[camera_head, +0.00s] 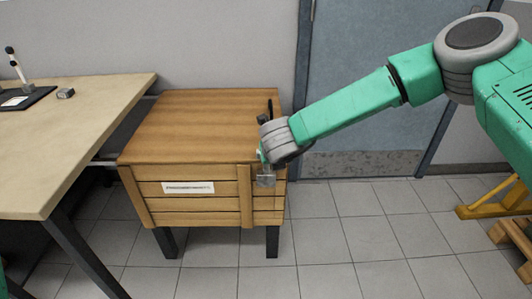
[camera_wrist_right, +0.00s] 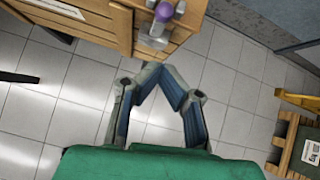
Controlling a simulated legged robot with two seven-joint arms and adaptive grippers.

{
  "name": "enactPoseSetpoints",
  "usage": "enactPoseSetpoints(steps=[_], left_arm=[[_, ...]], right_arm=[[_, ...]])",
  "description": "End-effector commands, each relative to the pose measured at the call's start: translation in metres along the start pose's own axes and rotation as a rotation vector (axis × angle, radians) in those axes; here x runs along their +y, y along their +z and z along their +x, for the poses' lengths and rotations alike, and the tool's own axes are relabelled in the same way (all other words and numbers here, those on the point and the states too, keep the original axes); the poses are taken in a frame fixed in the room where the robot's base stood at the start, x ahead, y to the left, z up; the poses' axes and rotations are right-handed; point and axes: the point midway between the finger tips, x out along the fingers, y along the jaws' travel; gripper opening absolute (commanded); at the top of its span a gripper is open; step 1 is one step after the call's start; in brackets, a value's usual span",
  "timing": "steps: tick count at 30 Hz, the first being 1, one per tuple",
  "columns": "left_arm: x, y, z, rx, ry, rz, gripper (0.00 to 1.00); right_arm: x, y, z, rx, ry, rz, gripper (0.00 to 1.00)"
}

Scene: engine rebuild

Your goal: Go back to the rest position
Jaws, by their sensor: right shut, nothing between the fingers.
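My right arm (camera_head: 345,105) reaches in from the right in the head view, its wrist (camera_head: 275,140) at the right front corner of a closed wooden crate (camera_head: 195,125). In the right wrist view, my right gripper (camera_wrist_right: 162,70) is shut, its fingertips together and empty. The fingertips show against the tiled floor, just below the crate (camera_wrist_right: 95,20) in the picture. In the head view the fingers cannot be made out clearly. My left gripper is in neither view.
A grey metal fitting (camera_wrist_right: 150,40) with a purple knob (camera_wrist_right: 164,12) is on the crate near the fingers. A workbench (camera_head: 70,120) stands left of the crate. A blue door (camera_head: 375,50) is behind. A yellow stand (camera_head: 495,200) is at right. The tiled floor (camera_head: 350,240) in front is clear.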

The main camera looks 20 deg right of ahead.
Motion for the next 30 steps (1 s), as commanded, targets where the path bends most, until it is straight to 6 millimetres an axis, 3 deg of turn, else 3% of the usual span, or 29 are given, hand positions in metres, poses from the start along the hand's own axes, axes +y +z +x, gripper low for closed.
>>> enactPoseSetpoints(steps=[5,8,11,14,18,21,24,28,29,30], left_arm=[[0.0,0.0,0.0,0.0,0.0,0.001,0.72],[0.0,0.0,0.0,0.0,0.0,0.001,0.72],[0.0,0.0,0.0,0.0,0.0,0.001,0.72],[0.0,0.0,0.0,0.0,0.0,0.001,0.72],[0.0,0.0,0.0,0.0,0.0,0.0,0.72],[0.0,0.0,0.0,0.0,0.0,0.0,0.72],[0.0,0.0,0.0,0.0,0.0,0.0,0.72],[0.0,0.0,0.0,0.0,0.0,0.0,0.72],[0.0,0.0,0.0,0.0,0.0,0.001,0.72],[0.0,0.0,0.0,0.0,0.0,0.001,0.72]], right_arm=[[0.003,-0.009,0.001,0.002,0.005,-0.057,0.0],[0.013,-0.042,0.002,0.006,0.029,-0.289,0.0],[0.024,-0.102,0.002,0.01,0.081,-0.714,0.0],[0.022,-0.178,-0.007,0.014,0.173,-1.237,0.0],[-0.005,-0.28,-0.032,0.003,0.364,-1.932,0.0],[-0.037,-0.34,-0.06,-0.026,0.543,-2.369,0.0],[-0.071,-0.383,-0.089,-0.077,0.736,-2.706,0.0],[-0.104,-0.414,-0.12,-0.153,0.945,-2.977,0.0],[-0.11,-0.418,-0.125,0.163,-0.961,2.952,0.0],[-0.114,-0.423,-0.13,0.175,-0.966,2.897,0.0]])
